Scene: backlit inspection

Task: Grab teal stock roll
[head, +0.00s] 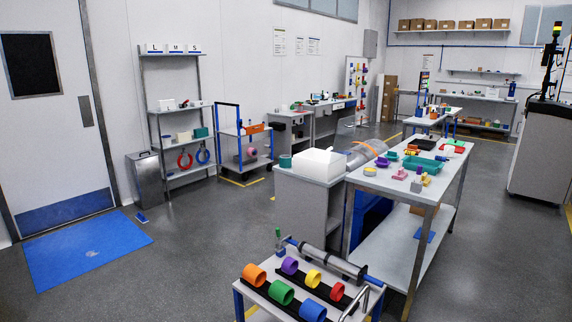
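A small teal roll (285,161) stands on top of the grey cabinet (303,204), at its back left corner beside a white box (317,165). It looks like the teal stock roll, though it is small and far off here. Neither of my grippers shows in the head view, so nothing is seen held or touched by them.
A cart (251,289) in front carries orange, green, blue, purple, yellow and red rolls on black racks. A workbench (398,187) with a teal tray (424,164) and small parts stands right of the cabinet.

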